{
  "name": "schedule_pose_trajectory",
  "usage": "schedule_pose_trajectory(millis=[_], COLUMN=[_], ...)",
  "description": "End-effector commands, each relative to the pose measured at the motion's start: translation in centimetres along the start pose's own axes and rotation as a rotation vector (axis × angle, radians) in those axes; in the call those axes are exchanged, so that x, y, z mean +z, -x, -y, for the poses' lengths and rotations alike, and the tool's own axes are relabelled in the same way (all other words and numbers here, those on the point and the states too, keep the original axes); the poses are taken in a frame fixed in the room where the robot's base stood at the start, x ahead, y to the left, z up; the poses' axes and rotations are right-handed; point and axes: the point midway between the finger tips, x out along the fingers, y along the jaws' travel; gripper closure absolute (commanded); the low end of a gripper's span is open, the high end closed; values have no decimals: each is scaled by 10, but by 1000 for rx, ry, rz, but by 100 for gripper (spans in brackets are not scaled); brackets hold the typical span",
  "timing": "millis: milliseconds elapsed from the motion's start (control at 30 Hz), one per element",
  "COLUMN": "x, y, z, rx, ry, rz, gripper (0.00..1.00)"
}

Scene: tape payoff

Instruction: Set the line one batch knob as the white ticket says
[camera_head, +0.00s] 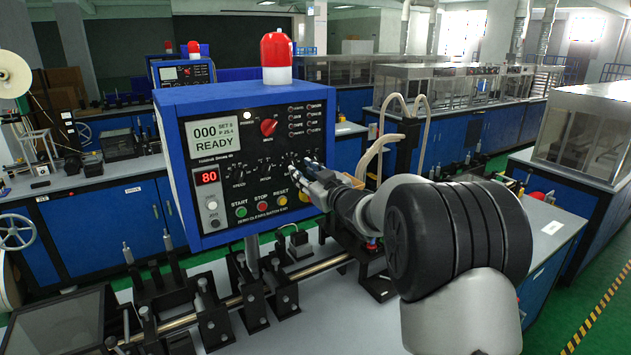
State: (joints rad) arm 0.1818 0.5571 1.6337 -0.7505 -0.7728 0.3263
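A blue control box (172,150) with a black front panel stands over the bench. Its screen (215,138) reads 000 and READY, with small text about SET that is hard to read. A red readout (208,177) shows 80. A red knob (268,127) sits upper middle. Small dark knobs (238,173) run in a row below, their labels too small to read surely. My gripper (305,170) is at the panel's lower right, over the right end of this row; whether it touches or grips a knob cannot be told. A white paper (552,228) lies on the right bench, its writing unreadable.
Green, red and yellow buttons (262,206) line the panel's lower edge. A red beacon (277,55) tops the box. A shaft with black brackets (215,320) runs below it. Beige hoses (385,142) curve up behind my arm. Another similar box (183,73) stands farther back.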

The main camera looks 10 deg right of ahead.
Motion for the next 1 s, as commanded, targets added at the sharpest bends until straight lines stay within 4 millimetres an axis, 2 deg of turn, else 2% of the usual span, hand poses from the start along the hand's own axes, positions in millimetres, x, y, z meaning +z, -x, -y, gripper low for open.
schedule_pose_trajectory(millis=[100,300,433,833,933,1000], x=[0,0,0,-3,-12,-18], y=[26,54,62,66,78,96], z=[-1,-1,0,-1,-5,-7], rx=[3,2,1,14,65,122], ry=[0,0,-1,2,5,-2], rz=[2,0,1,14,73,146], gripper=[70,70,70,70,70,70])
